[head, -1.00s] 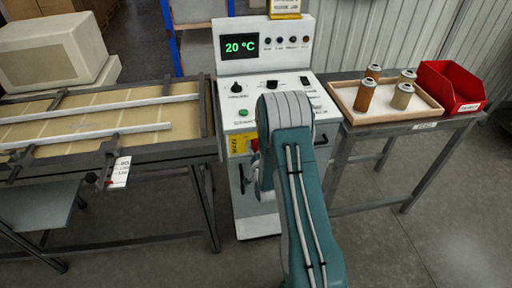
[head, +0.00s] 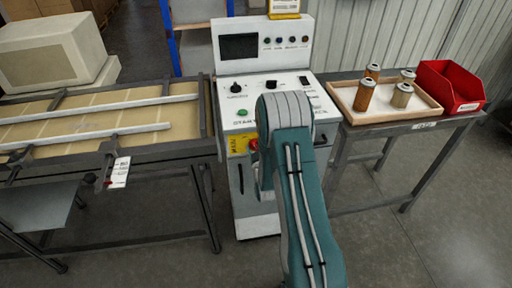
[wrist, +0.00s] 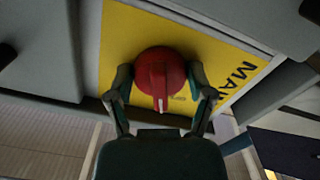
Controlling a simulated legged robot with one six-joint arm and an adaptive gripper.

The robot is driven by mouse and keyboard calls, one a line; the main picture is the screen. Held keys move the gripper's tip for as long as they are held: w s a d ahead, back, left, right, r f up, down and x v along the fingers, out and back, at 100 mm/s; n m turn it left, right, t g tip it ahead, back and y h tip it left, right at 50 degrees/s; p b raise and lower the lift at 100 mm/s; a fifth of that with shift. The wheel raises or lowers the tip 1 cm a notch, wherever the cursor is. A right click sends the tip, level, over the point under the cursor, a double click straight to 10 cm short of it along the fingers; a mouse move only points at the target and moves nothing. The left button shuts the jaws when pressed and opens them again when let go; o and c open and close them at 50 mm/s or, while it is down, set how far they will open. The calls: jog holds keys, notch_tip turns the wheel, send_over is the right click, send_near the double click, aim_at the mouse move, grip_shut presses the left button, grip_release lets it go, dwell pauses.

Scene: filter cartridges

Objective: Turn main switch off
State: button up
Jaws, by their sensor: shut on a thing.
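The main switch is a red rotary knob (wrist: 160,78) on a yellow plate (wrist: 120,50) with dark lettering, part of which reads "MAI". In the wrist view my gripper (wrist: 163,98) has one finger on each side of the knob and is shut on it. The knob's raised grip bar runs up and down the picture. In the head view a bit of the red knob (head: 253,144) shows left of my arm on the front of the white control cabinet (head: 240,200). The cabinet's display (head: 239,46) is dark. My gripper is hidden behind my arm in the head view.
A bench with rails (head: 100,150) stands left of the cabinet. On the right a table bears a wooden tray (head: 432,110) with several canisters and a red bin (head: 445,88). Grey floor is clear in front.

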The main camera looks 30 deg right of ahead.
jog(key=shift+w+a+n, duration=0.1)
jog(key=shift+n, duration=2.1)
jog(key=o, duration=1.1)
jog(key=v, duration=1.2)
